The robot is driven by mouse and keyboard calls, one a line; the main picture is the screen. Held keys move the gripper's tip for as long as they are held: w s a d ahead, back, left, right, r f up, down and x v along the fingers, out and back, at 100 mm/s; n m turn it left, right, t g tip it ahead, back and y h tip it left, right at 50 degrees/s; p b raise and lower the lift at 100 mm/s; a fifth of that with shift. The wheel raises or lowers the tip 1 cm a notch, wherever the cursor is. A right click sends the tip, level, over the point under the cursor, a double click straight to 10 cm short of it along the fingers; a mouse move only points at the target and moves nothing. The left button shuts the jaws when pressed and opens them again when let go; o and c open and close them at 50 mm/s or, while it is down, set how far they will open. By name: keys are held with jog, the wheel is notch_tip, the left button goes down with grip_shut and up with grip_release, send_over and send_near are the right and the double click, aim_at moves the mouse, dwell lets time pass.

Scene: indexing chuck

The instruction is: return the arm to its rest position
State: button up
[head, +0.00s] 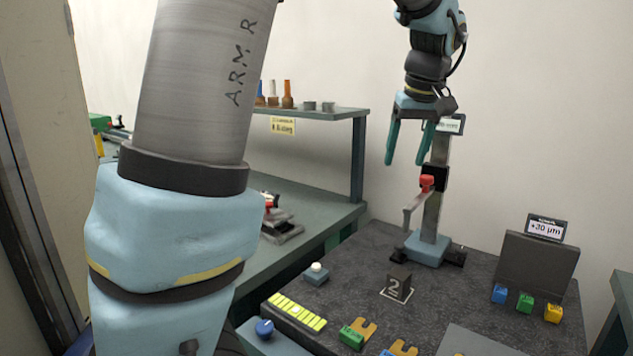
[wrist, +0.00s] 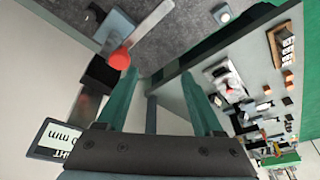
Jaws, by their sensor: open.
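My gripper (head: 408,145) hangs in the air at the upper right of the head view, in front of the wall. Its two green fingers are apart and nothing shows between them. In the wrist view the fingers (wrist: 160,85) also stand apart and empty. A stand with a grey post (head: 433,205) and a red knob (head: 427,182) is just below and beside my gripper. The same red knob shows in the wrist view (wrist: 119,60). My arm's large upper link fills the left part of the head view.
A dark bench top (head: 370,265) carries a block marked 2 (head: 398,284), a white-topped button (head: 316,272), green and yellow pieces and a display reading +30 µm (head: 546,228). A shelf (head: 310,112) with small items stands behind at left.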

jog(key=s+a+f+m+g, duration=0.1)
jog(key=a+f, duration=0.5)
jog(key=a, duration=0.3)
jog(key=s+a+f+g, duration=0.1)
jog(key=a+f, duration=0.5)
jog(key=a, duration=0.2)
jog(key=s+a+f, duration=0.7)
jog(key=s+a, duration=0.1)
jog(key=a, duration=0.2)
jog(key=shift+m+h, duration=0.3)
